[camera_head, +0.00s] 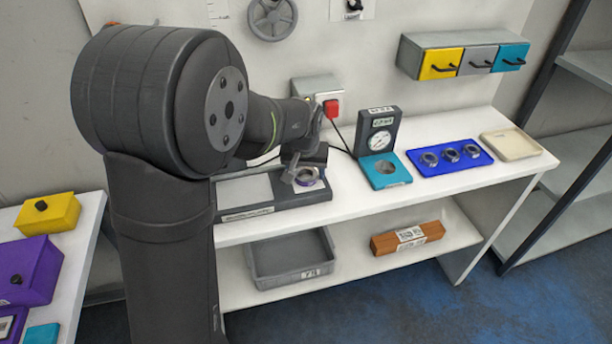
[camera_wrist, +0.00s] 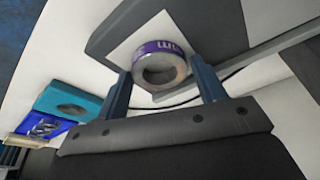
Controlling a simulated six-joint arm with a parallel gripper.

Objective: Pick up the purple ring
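The purple ring (camera_wrist: 160,66) is a grey metal ring with a purple label band and white print. It sits on the white square pad of a dark grey device, and also shows in the head view (camera_head: 308,177). My gripper (camera_wrist: 161,67) is open, with one finger on each side of the ring. A narrow gap shows between each finger and the ring, so it does not look clamped. In the head view my gripper (camera_head: 303,166) is low over the device, and my arm hides part of this area.
Right of the device stand a dial gauge (camera_head: 379,141) on a teal base, a blue tray (camera_head: 475,163) with three rings, and a beige tray (camera_head: 510,145). A red-topped unit (camera_head: 331,109) with a cable is on the wall behind. A grey bin (camera_head: 290,281) is on the lower shelf.

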